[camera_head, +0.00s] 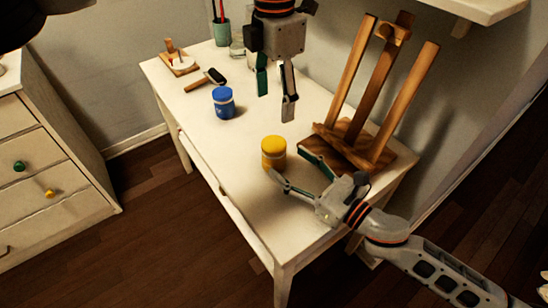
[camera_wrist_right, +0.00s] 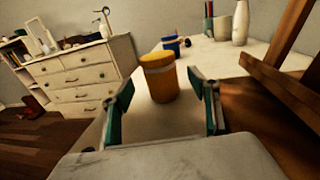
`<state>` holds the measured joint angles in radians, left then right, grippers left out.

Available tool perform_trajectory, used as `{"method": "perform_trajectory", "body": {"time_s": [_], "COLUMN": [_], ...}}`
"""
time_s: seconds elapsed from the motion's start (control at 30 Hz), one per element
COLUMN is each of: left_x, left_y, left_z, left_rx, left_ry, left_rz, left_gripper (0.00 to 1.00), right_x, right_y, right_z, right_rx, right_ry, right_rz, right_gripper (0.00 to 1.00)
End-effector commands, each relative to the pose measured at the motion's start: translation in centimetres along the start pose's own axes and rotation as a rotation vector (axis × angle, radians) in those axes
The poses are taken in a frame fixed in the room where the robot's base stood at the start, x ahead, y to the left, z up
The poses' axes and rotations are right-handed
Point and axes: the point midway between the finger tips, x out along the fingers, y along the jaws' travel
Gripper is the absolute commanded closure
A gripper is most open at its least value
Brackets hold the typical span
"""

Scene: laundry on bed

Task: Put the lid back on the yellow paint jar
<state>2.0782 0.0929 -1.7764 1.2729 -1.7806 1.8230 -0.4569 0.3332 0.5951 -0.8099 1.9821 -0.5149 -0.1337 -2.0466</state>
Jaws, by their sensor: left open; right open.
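The yellow paint jar (camera_head: 274,153) stands upright on the white table. It also shows in the right wrist view (camera_wrist_right: 160,80), where a yellow, lid-like top with a thin seam below it covers the jar; I cannot tell whether it is fully seated. No separate yellow lid shows on the table. My right gripper (camera_head: 286,163) is open and low, its fingertips at the near right side of the jar; the jar lies centred between the fingers (camera_wrist_right: 162,88) in the wrist view. My left gripper (camera_head: 276,97) is open and empty, pointing down above the table behind the jar.
A wooden easel (camera_head: 355,130) stands close on the right. A green cup (camera_head: 221,34) is at the back. The table left of the yellow jar is clear.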

Motion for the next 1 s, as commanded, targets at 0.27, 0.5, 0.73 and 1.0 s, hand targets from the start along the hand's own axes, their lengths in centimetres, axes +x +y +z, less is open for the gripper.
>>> {"method": "perform_trajectory", "body": {"time_s": [0.27,0.5,0.73,1.0], "left_x": [0.0,0.0,0.0,0.0], "left_y": [0.0,0.0,0.0,0.0], "left_z": [0.0,0.0,0.0,0.0], "left_rx": [0.000,0.000,0.000,0.000], "left_ry": [0.000,0.000,0.000,0.000], "left_rz": [0.000,0.000,0.000,0.000], "left_gripper": [0.39,0.39,0.39,0.39], "right_x": [-4.6,-5.7,-5.8,-5.7], "right_y": [0.0,0.0,0.0,0.0], "right_z": [-0.1,0.0,0.0,0.0], "right_rx": [0.002,0.000,0.000,0.000], "right_ry": [0.001,0.000,0.000,0.000], "right_rz": [0.000,0.000,0.001,0.001], "right_gripper": [0.40,0.40,0.40,0.40]}}
